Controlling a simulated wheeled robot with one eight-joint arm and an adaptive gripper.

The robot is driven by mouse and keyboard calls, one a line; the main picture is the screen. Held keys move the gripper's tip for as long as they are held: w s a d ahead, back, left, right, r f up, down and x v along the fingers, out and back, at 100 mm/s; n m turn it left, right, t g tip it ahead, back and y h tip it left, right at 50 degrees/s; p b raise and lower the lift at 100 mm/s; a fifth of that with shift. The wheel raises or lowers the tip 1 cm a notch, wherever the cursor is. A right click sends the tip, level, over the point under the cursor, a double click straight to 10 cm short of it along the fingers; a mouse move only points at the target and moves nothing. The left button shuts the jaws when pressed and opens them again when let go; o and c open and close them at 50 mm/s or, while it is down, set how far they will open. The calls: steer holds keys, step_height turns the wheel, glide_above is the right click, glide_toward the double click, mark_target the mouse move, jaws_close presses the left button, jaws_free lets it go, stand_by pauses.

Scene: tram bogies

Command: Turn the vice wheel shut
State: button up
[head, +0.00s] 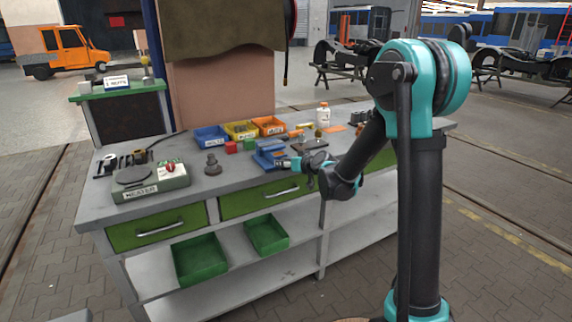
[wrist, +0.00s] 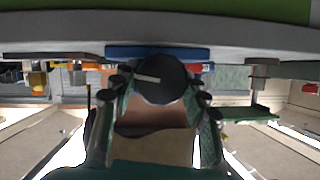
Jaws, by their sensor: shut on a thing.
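The vice (head: 266,160) is a blue block on the workbench, just left of my gripper in the head view. In the wrist view its blue body (wrist: 157,52) is a band behind the wheel. The vice wheel (wrist: 160,80) is a dark round knob with a pale line pointing left. My gripper (wrist: 158,88) is shut on the wheel, one finger on each side of it. In the head view my gripper (head: 297,164) reaches left to the vice at the bench's front, and the wheel is too small to make out.
The workbench (head: 222,182) carries a heater (head: 150,181), a dark stand (head: 213,166), a red block (head: 231,147), a green block (head: 249,144) and a white bottle (head: 323,115). Blue (head: 211,137), yellow and orange bins stand behind. Green drawers are below the front edge.

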steer(key=m+y, duration=0.1)
steer(key=m, duration=0.1)
steer(key=m+g+y, duration=0.1)
steer(key=m, duration=0.1)
steer(key=shift+w+d+f+y, duration=0.1)
steer(key=shift+d+y, duration=0.05)
steer(key=shift+y, duration=0.15)
steer(key=m+y, duration=0.3)
steer(key=m, duration=0.2)
steer(key=shift+f, duration=0.1)
stand_by(0.4)
steer(key=o, duration=1.2)
steer(key=shift+c, duration=0.2)
steer(key=shift+g, duration=0.3)
